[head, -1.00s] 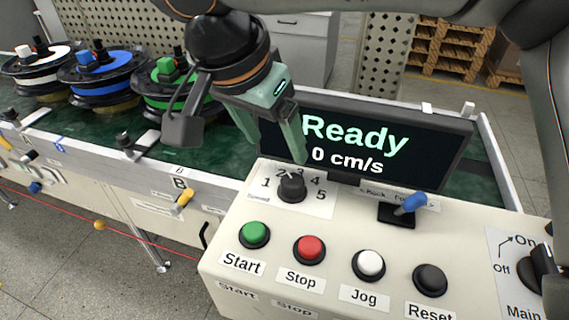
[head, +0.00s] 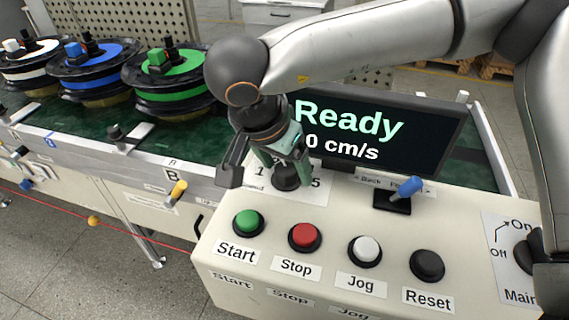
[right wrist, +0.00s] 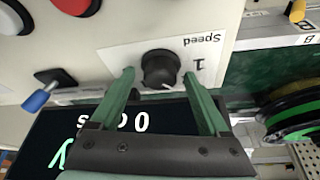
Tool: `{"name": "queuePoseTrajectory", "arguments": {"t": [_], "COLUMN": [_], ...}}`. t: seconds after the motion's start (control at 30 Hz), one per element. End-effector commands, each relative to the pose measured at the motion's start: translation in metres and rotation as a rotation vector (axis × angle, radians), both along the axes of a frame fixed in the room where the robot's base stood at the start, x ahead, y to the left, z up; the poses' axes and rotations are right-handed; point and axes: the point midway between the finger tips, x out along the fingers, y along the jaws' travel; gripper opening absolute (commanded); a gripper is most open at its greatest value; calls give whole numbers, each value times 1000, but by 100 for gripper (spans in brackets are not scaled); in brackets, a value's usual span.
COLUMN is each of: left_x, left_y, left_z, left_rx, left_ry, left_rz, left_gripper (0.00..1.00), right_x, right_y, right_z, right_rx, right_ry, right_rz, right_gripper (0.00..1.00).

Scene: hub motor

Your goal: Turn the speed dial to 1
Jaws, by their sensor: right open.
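The black speed dial (head: 286,178) sits on a white number label (head: 318,190) on the control panel, below the screen. Digits 1 and 5 show in the head view; the others are mostly hidden behind my right gripper (head: 284,170). In the right wrist view the dial (right wrist: 160,68) lies between the two green fingertips of the open right gripper (right wrist: 159,76), with a gap on each side. The dial's pale mark points toward the screen; the number it points to is hidden. The "1" is on the right in that view. My left gripper is not in view.
The screen (head: 375,130) reads "Ready 0 cm/s" and stands close behind the gripper. A blue lever (head: 410,187) is right of the dial. Green (head: 248,223), red (head: 304,236), white and black buttons line the front. Reels (head: 165,85) stand on the conveyor at left.

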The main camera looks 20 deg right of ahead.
Motion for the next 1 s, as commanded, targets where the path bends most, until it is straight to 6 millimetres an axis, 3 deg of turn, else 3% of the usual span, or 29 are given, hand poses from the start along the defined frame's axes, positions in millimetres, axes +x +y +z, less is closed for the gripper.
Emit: {"name": "queuePoseTrajectory", "arguments": {"t": [0.07, 0.73, 1.0], "left_x": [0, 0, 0], "left_y": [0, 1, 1], "left_z": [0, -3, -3], "left_rx": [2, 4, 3], "left_ry": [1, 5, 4], "left_rz": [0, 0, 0], "left_gripper": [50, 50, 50], "right_x": [0, 0, 0], "right_y": [0, 0, 0], "right_z": [0, 0, 0], "right_rx": [0, -1, 1], "right_ry": [0, 1, 1], "right_rz": [0, 0, 14], "right_gripper": [77, 1, 0]}}
